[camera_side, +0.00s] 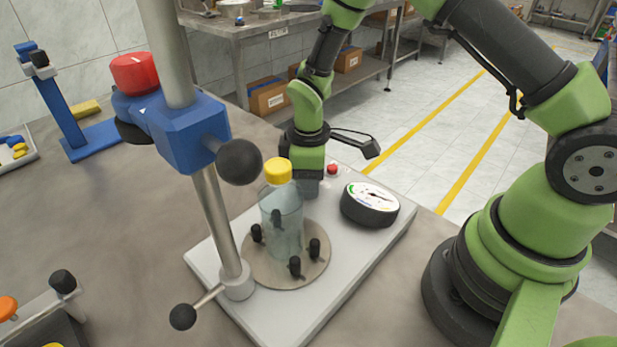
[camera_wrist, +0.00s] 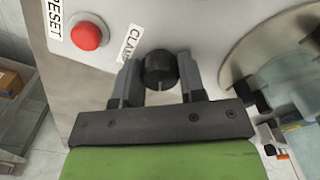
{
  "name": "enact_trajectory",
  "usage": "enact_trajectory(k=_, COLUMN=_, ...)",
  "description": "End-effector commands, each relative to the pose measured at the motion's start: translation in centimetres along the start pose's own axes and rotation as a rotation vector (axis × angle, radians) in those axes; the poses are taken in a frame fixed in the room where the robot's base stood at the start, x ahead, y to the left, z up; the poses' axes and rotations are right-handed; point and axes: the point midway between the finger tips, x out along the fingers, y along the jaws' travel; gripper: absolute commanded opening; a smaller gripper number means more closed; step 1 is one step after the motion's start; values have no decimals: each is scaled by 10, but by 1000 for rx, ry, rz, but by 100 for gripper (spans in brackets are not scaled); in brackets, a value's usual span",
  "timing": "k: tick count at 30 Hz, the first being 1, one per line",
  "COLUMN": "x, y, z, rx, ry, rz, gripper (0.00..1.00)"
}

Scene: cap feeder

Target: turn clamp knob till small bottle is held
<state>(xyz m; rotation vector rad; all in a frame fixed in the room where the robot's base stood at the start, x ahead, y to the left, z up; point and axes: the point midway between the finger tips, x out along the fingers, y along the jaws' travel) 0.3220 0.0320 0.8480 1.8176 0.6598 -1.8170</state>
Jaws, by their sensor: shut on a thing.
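A small clear bottle (camera_side: 282,222) with a yellow cap (camera_side: 278,171) stands upright on a round plate (camera_side: 262,279) in the side view. Several black pegs stand around it; the front right peg (camera_side: 314,249) looks slightly apart from the bottle. The black clamp knob (camera_wrist: 159,67) sits beside the CLAMP label (camera_wrist: 130,43) in the wrist view. My gripper (camera_wrist: 158,78) is shut on this knob, one finger on each side. In the side view my gripper (camera_side: 308,188) is behind the bottle, and the knob is hidden.
A steel post (camera_side: 217,220) with a blue head (camera_side: 188,135) and black ball stands close left of the bottle. A red button (camera_side: 332,169) and round dial (camera_side: 370,205) are on the pale base (camera_side: 330,285). A blue stand (camera_side: 62,110) is farther left.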

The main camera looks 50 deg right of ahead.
Motion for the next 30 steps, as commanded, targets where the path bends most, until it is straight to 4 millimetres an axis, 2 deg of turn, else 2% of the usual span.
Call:
enact_trajectory(k=8, x=0, y=0, z=0, rx=130, ry=0, rz=-1, gripper=14)
enact_trajectory(k=21, x=0, y=0, z=0, rx=495, ry=-1, rz=-1, gripper=14)
enact_trajectory(k=30, x=0, y=0, z=0, rx=682, ry=-1, rz=-1, gripper=14)
